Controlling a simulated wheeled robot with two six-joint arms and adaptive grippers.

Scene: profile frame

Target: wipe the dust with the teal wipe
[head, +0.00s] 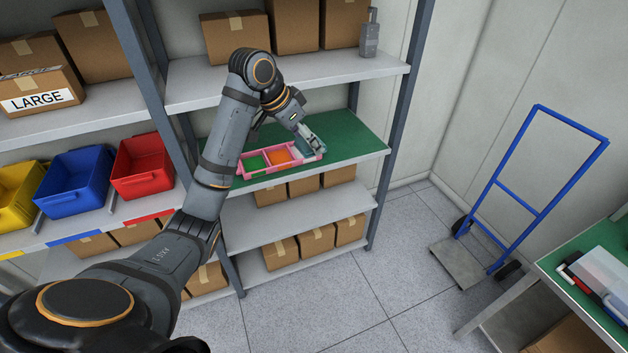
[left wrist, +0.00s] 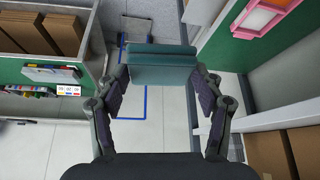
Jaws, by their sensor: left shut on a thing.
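My left gripper (head: 312,143) reaches over the green-topped middle shelf. The left wrist view shows it (left wrist: 158,85) shut on the teal wipe (left wrist: 160,68), a block-like pad held crosswise between the fingers. A pink frame (head: 243,168) with compartments lies on the green surface beside the gripper; one compartment looks green and another orange. The pink frame also shows at the upper right of the left wrist view (left wrist: 282,22), apart from the wipe. I cannot make out any dust. In the head view the wipe is mostly hidden or too small to tell. My right gripper is out of view.
The green shelf surface (head: 345,137) is clear right of the frame. Cardboard boxes (head: 317,239) stand on the shelves above and below. Red (head: 143,166), blue and yellow bins sit at left. A blue hand truck (head: 529,210) and a green-topped table (head: 590,300) stand at right.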

